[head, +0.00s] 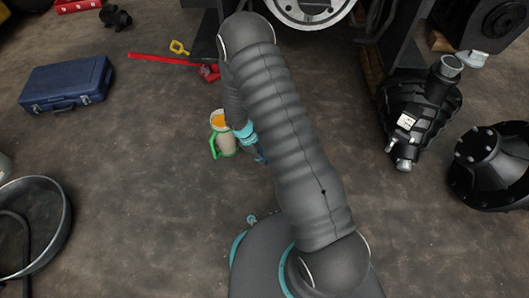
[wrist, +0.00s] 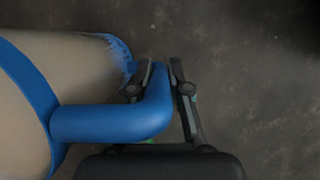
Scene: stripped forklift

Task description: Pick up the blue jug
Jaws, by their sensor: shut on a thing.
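The blue jug (wrist: 85,55) fills the left of the wrist view, with a pale, cream body, a blue band and a thick blue handle. My gripper (wrist: 159,68) is shut on the outer part of the handle, one finger on each side of it. The jug's far end is cut off by the picture edge. In the head view my arm covers most of the gripper and the jug. A small blue patch shows beside the arm there, too small to tell what it is.
A cream jug with a green handle and orange top (head: 226,144) stands close left of my arm. A blue toolbox (head: 66,84), a red bar (head: 160,59) and a large metal ring (head: 62,225) lie left. Dark machine parts (head: 425,105) stand right. Floor at lower left centre is clear.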

